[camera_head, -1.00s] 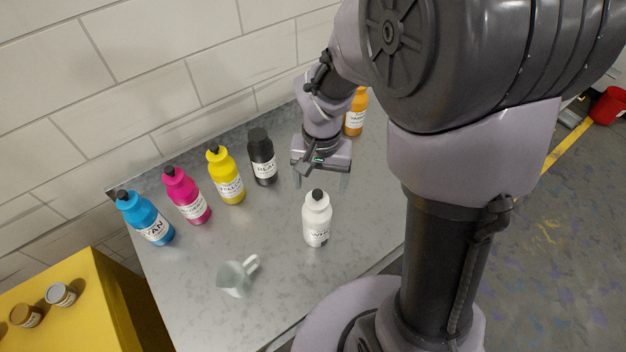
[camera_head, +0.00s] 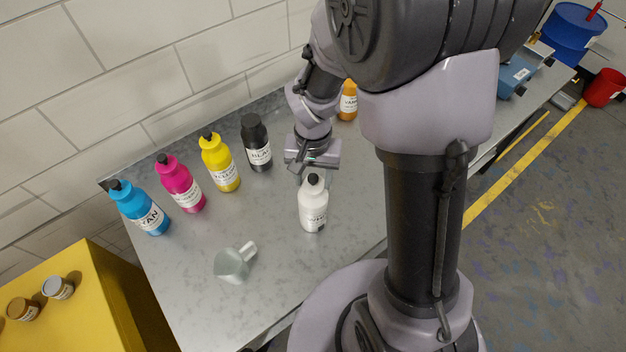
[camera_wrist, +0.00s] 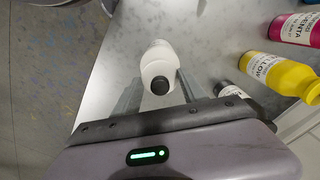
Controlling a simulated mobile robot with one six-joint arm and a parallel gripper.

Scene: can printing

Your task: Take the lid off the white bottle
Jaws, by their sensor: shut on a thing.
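The white bottle (camera_head: 313,208) stands upright on the grey table, its label facing the front. Its black lid (camera_head: 313,179) is on its top. My gripper (camera_head: 315,180) is at the top of the bottle, reaching in from behind. In the wrist view the white bottle (camera_wrist: 158,62) and its dark lid (camera_wrist: 160,85) show between the two fingers of my gripper (camera_wrist: 159,78). The fingers lie along the sides of the white upper part, wider apart than the lid. The exact contact is hard to see.
Cyan (camera_head: 140,208), magenta (camera_head: 181,184), yellow (camera_head: 220,162) and black (camera_head: 256,143) bottles stand in a row toward the wall. An orange bottle (camera_head: 348,101) stands beyond my arm. A clear jug (camera_head: 234,264) is front left on the table (camera_head: 190,290), with bare surface around it.

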